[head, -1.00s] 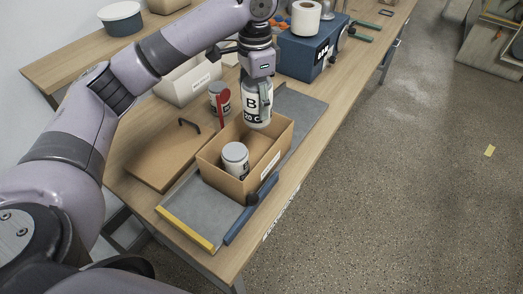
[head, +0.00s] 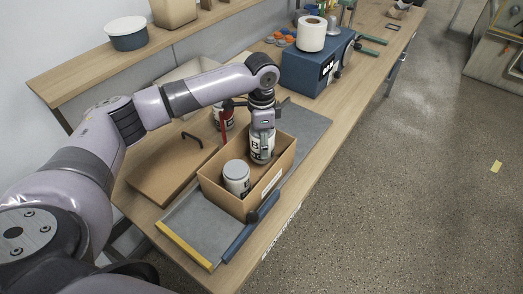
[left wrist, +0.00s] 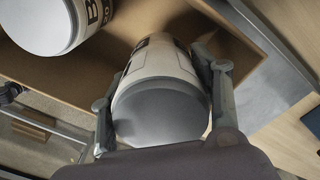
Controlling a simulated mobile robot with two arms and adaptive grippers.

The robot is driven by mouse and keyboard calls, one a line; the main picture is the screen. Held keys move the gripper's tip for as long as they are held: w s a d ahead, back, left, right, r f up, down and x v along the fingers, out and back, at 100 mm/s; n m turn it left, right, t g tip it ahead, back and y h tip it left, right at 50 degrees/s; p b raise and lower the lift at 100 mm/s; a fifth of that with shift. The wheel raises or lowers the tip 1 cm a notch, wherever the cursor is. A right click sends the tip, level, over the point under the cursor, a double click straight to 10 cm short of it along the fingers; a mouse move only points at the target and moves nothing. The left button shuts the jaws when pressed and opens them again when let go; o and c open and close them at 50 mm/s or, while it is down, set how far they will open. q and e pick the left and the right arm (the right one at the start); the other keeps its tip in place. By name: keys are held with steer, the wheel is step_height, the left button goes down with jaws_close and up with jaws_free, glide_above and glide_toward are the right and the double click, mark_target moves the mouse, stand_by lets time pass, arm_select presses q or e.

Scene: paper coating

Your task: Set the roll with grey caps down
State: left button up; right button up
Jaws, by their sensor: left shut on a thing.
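The roll with grey caps (head: 262,148) is a white cylinder with black lettering. My left gripper (head: 262,127) is shut on it from above and holds it roughly upright, its lower part inside the far end of an open cardboard box (head: 222,198). In the left wrist view the held roll (left wrist: 160,105) shows its grey cap between the two fingers (left wrist: 165,100). Whether its bottom touches the box floor is hidden. A second similar roll (head: 236,182) stands in the near part of the box, and it also shows in the left wrist view (left wrist: 45,22). My right gripper is not in view.
The box stands on a grey mat (head: 202,222) with a yellow edge strip and a blue bar (head: 240,238) along its front. A red-marked can (head: 228,119) stands behind the box. A blue box (head: 310,68) bearing a white paper roll (head: 312,34) is farther back.

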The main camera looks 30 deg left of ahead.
arm_select(q)
step_height(320, 180, down, 4)
steer(key=shift+p, duration=0.3)
steer(key=shift+f, duration=0.45)
steer(key=o, duration=1.3)
steer(key=shift+c, duration=0.2)
step_height(320, 180, up, 12)
steer(key=shift+r+b, duration=0.1)
steer(key=shift+b, duration=1.05)
